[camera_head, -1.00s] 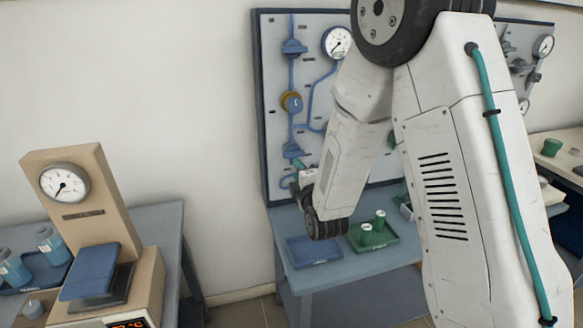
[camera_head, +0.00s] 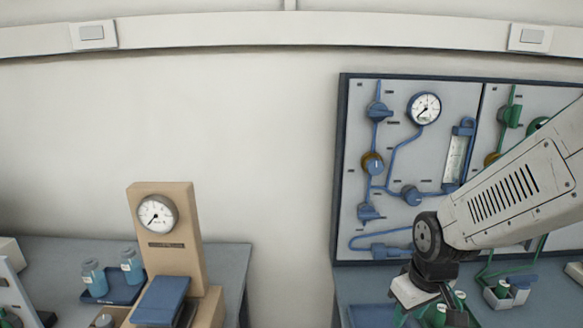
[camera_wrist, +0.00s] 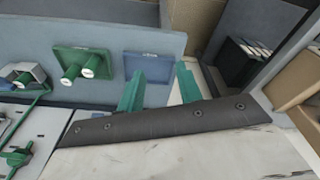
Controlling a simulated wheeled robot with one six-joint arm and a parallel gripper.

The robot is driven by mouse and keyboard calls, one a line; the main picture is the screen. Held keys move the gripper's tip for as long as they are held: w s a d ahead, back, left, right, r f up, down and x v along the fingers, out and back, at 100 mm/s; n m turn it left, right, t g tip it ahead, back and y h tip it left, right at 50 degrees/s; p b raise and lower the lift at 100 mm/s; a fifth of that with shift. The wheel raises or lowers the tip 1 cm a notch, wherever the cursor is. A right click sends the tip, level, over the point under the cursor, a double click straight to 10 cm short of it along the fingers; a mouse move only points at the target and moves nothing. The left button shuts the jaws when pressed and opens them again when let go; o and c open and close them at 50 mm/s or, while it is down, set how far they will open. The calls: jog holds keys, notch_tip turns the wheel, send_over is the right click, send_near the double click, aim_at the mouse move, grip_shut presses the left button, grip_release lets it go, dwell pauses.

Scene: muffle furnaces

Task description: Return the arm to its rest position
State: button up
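My gripper (camera_head: 440,300) is at the lower right of the head view, below my white arm link, in front of the blue-and-green piped panel and over the bench. In the wrist view its two green fingers (camera_wrist: 160,86) stand apart with nothing visible between them. Beyond the fingers lies an empty blue tray (camera_wrist: 155,62). Beside it on the left is a green tray (camera_wrist: 94,54) with two green, white-topped containers (camera_wrist: 80,68). In the head view the fingertips are partly hidden by the wrist and the bottom edge.
The panel (camera_head: 400,160) with gauge and valves stands close behind my arm. Clear wall lies between.

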jog(key=s+d+r+m, duration=0.3)
jog(key=s+r+m, duration=0.1)
jog(key=s+r, duration=1.1)
jog(key=shift+s+d, duration=0.15)
jog(key=shift+s, duration=0.85)
jog(key=shift+o, duration=0.2)
